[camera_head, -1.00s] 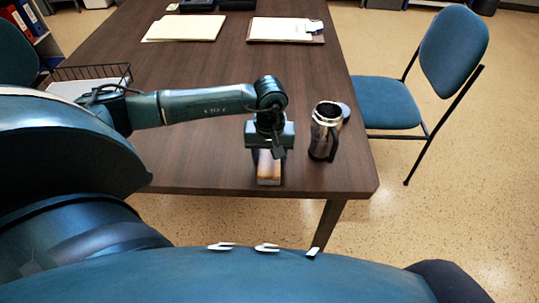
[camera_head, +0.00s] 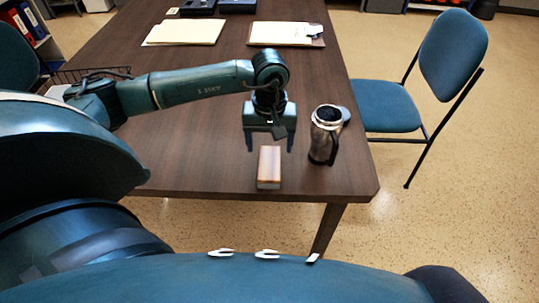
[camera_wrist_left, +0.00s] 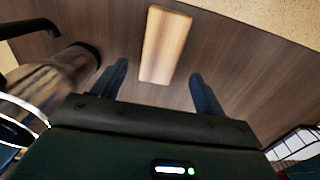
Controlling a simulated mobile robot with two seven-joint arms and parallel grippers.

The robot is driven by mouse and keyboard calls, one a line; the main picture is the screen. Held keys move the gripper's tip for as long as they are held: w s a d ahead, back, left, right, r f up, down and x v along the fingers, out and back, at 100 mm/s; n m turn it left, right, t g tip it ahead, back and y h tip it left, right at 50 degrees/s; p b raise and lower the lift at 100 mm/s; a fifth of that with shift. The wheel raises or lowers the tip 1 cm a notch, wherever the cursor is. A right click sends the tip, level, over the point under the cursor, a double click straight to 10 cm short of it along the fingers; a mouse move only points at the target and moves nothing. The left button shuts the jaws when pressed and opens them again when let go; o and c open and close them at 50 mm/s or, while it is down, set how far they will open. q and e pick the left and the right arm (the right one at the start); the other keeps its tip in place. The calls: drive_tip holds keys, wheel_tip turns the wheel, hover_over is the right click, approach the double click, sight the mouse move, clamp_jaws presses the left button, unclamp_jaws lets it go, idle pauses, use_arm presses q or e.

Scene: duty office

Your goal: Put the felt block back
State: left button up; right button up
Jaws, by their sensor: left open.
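The felt block (camera_head: 269,166), a small oblong with a light wood-coloured top, lies on the dark table near its front edge. It also shows in the left wrist view (camera_wrist_left: 165,45), beyond the fingertips and between their lines. My left gripper (camera_head: 270,148) is open and empty, just above and behind the block in the head view, apart from it. My right gripper is not in view.
A clipboard (camera_head: 285,34), folders (camera_head: 185,31) and a wire basket lie farther off. A blue chair (camera_head: 390,105) stands right.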

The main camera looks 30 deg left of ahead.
sight(270, 159)
use_arm(q)
wheel_tip(270, 159, up, 5)
drive_tip(key=s+d+n+g+h, duration=0.25)
drive_tip(key=s+d+h, duration=0.3)
drive_tip(key=d, duration=0.65)
drive_tip(key=s+d+n+g+h, duration=0.1)
drive_tip(key=s+d+n+h, duration=0.5)
drive_tip(key=d, duration=0.5)
drive_tip(key=w+d+r+n+t+h, duration=0.15)
drive_tip(key=r+n+t+h, duration=0.35)
drive_tip(key=n, duration=0.5)
drive_tip(key=w+d+r+n+t+h, duration=0.1)
drive_tip(key=w+r+n+t+h, duration=0.25)
drive_tip(key=n+t, duration=0.5)
drive_tip(key=w+a+f+n+t+y, duration=0.1)
drive_tip(key=a+f+n+t+y, duration=0.25)
drive_tip(key=n, duration=0.65)
drive_tip(key=w+a+f+n+t+y, duration=0.1)
drive_tip(key=a+f+n+t+y, duration=0.3)
drive_tip(key=n, duration=0.6)
drive_tip(key=s+a+f+n+g+y, duration=0.1)
drive_tip(key=s+f+n+g+y, duration=0.2)
drive_tip(key=f+n, duration=0.4)
drive_tip(key=s+a+f+n+g+y, duration=0.2)
drive_tip(key=s+f+n+g+y, duration=0.1)
drive_tip(key=s+f+n+y, duration=0.2)
wheel_tip(270, 159, down, 3)
drive_tip(key=n, duration=0.4)
drive_tip(key=shift+s+a+r, duration=0.2)
drive_tip(key=shift+s+a, duration=0.05)
